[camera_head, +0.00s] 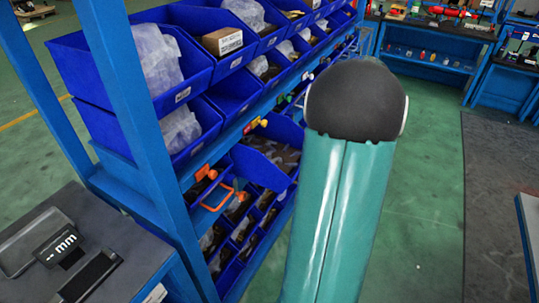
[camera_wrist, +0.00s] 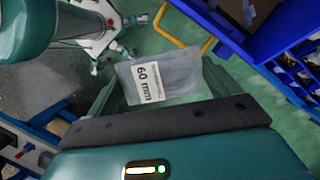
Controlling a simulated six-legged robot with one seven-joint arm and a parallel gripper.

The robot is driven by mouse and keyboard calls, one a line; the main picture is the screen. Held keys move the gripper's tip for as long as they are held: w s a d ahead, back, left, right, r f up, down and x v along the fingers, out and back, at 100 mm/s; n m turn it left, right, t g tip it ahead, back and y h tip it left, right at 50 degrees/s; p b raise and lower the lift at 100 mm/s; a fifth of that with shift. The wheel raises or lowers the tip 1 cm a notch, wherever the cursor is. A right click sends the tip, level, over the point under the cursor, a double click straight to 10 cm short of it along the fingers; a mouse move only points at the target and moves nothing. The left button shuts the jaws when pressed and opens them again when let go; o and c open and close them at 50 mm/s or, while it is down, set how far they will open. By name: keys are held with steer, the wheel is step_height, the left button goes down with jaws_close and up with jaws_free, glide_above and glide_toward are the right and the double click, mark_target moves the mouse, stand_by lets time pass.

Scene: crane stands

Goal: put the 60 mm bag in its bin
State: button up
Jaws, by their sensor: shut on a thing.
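The 60 mm bag (camera_wrist: 182,76) is a clear, greyish plastic bag with a white label reading "60 mm". It shows in the wrist view between the two fingers of my gripper (camera_wrist: 163,84), which is shut on it. The bag hangs clear above the green floor. In the head view my gripper and the bag do not show; my teal arm link fills the middle. Blue bins stand in rows on a rack at the left, among them a large upper bin (camera_head: 190,93) holding clear bags. The bin labels are too small to read, so I cannot tell which bin is for 60 mm.
The blue rack post (camera_head: 140,110) stands close at the left. A dark bench (camera_head: 110,232) with a device marked "mm" (camera_head: 62,248) is at lower left. Green floor (camera_head: 425,190) is free at the right.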

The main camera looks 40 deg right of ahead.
steer(key=shift+w+a+r, duration=0.1)
steer(key=shift+w+a, duration=0.05)
steer(key=shift+w, duration=0.2)
glide_above(273, 159)
steer(key=d, duration=0.1)
steer(key=shift+s, duration=0.25)
steer(key=shift+w+f, duration=0.1)
steer(key=shift+f, duration=1.7)
steer(key=shift+f, duration=0.1)
steer(key=o, duration=0.9)
steer(key=shift+o, duration=0.2)
steer(key=v, duration=1.2)
steer(key=shift+a, duration=0.15)
